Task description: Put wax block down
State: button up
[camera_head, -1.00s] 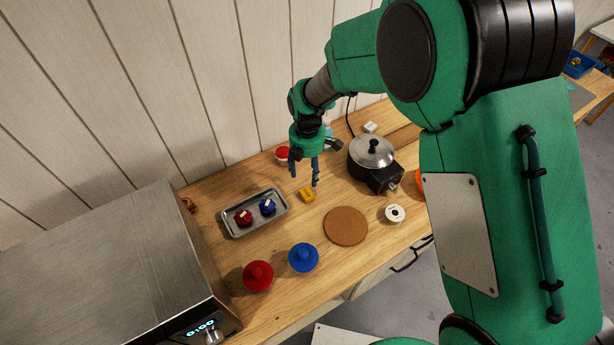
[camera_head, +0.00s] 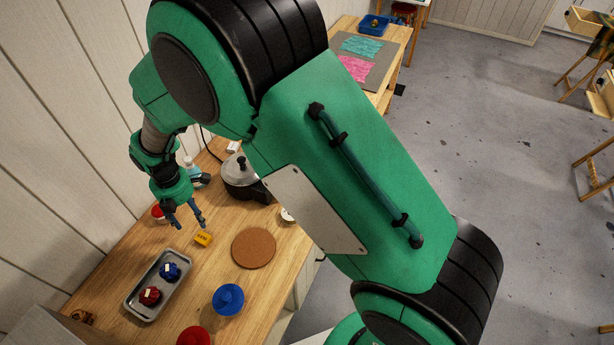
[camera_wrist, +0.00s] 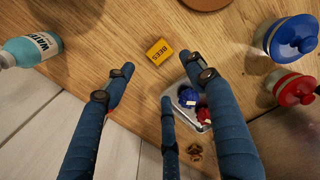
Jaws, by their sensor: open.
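The wax block is a small yellow block (camera_head: 203,239) lying on the wooden table (camera_head: 118,262), between the metal tray and the round cork mat. In the wrist view the yellow block (camera_wrist: 159,51) shows lettering that reads "BEES" and lies flat on the wood, beyond my fingers. My gripper (camera_head: 187,222) is open and empty, above the table and a little to the left of the block. In the wrist view its blue fingers (camera_wrist: 160,90) stand apart with nothing between them.
A metal tray (camera_head: 136,308) holds a red and a blue item. A cork mat (camera_head: 254,248), a blue-lidded jar (camera_head: 228,299), a red-lidded jar (camera_head: 194,338) and a lidded pot (camera_head: 240,172) stand around. A water bottle (camera_wrist: 30,50) is at the wrist view's left.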

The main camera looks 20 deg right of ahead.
jog(key=s+d+r+m+t, duration=0.1)
jog(key=s+d+r+m, duration=0.2)
jog(key=d+r+m, duration=0.55)
jog(key=s+d+r+m+t, duration=0.2)
jog(key=s+d+r+m, duration=0.15)
jog(key=d+r, duration=1.05)
jog(key=s+d+r+m+t, duration=0.1)
jog(key=s+d+r+m, duration=0.4)
jog(key=s, duration=0.4)
jog(key=s+d+r+m+t, duration=0.1)
jog(key=s+d+r+m, duration=0.4)
jog(key=s+d+m, duration=0.3)
jog(key=shift+s+d+r+m+t, duration=0.15)
jog(key=shift+s+r+m+t, duration=0.15)
jog(key=shift+s+m, duration=0.7)
jog(key=shift+s+f, duration=0.1)
notch_tip(320, 180, down, 9)
jog(key=b, duration=0.9)
jog(key=shift+f, duration=0.15)
